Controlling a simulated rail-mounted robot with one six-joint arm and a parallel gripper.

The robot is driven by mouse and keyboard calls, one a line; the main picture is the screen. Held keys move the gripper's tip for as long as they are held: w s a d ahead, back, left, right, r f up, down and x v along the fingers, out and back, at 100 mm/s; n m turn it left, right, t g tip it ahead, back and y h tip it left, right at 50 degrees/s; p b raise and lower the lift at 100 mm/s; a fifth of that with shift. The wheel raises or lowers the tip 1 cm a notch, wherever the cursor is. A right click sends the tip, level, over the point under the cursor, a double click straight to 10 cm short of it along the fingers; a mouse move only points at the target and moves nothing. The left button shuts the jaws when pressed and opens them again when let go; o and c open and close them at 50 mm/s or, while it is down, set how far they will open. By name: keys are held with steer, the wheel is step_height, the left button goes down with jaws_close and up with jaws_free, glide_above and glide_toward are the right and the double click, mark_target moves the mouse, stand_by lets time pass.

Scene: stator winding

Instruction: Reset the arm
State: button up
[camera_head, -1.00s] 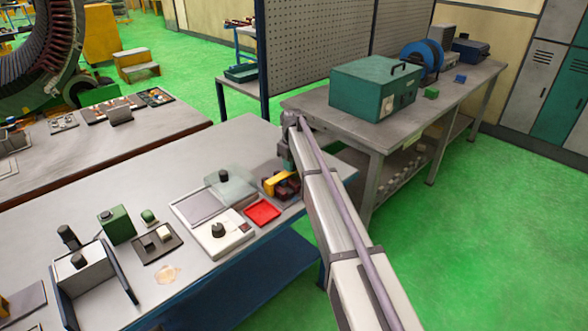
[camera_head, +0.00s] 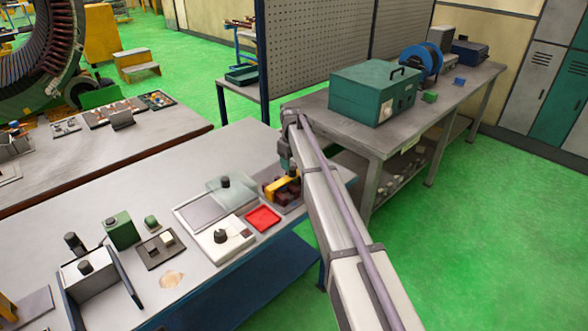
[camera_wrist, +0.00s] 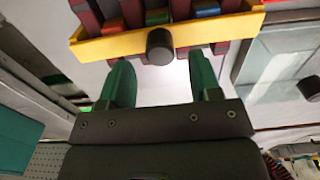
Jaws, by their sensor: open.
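My gripper (camera_wrist: 163,85) shows in the wrist view with its two green fingers apart and nothing between them. Just beyond the fingertips is a yellow-edged rack (camera_wrist: 110,48) with a black knob (camera_wrist: 160,46) and several dark red bars with coloured pieces. In the head view my arm reaches from the lower right to the right end of the near table, and the rack (camera_head: 275,192) sits beside and partly behind it. My fingers are mostly hidden there. I cannot tell whether they touch the rack.
A red tray (camera_head: 263,219), a white scale-like device (camera_head: 220,236) and a glass-lidded box (camera_head: 233,189) stand left of the rack. Small green and dark boxes (camera_head: 121,230) stand further left. A grey bench (camera_head: 340,127) with a green case (camera_head: 375,92) lies behind my arm.

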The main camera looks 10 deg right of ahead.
step_height(320, 180, up, 3)
steer(key=shift+f+p, duration=0.15)
steer(key=shift+p, duration=0.75)
steer(key=shift+f, duration=0.15)
